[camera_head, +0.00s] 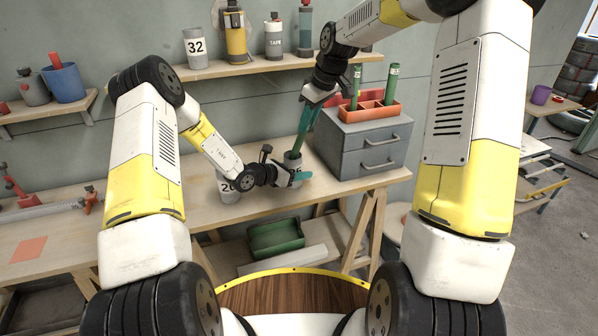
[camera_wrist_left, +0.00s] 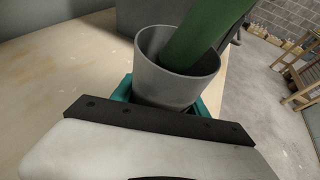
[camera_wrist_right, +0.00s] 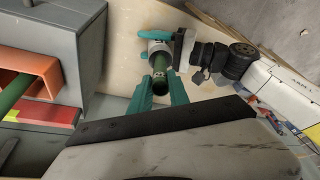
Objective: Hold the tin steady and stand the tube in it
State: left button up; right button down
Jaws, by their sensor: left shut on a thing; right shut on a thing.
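A grey tin (camera_head: 292,160) stands near the front edge of the workbench. My left gripper (camera_head: 291,177) is shut on it, with teal fingers on either side; the tin's open mouth (camera_wrist_left: 150,50) shows in the left wrist view. My right gripper (camera_head: 311,108) is above the tin, shut on a green tube (camera_head: 300,140). The tube (camera_wrist_left: 200,35) leans at a tilt, and its lower end is within the tin's mouth. How deep it reaches is hidden by the near rim. The right wrist view looks down along the tube (camera_wrist_right: 160,68) toward the tin (camera_wrist_right: 157,46).
A second tin marked 20 (camera_head: 228,190) stands left of my left gripper. A grey drawer cabinet (camera_head: 362,150) on the right bears an orange rack (camera_head: 375,113) with green tubes. A shelf above holds a tin marked 32 (camera_head: 196,48) and several bottles.

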jog(key=shift+f, duration=1.15)
jog(key=c, duration=1.2)
grip_release()
jog(key=shift+o, duration=0.2)
jog(key=shift+r, duration=0.15)
jog(key=v, duration=1.1)
jog(key=shift+r, duration=0.35)
jog(key=shift+d, duration=0.15)
pick_arm(q)
jog(key=o, duration=1.5)
jog(key=shift+c, duration=0.2)
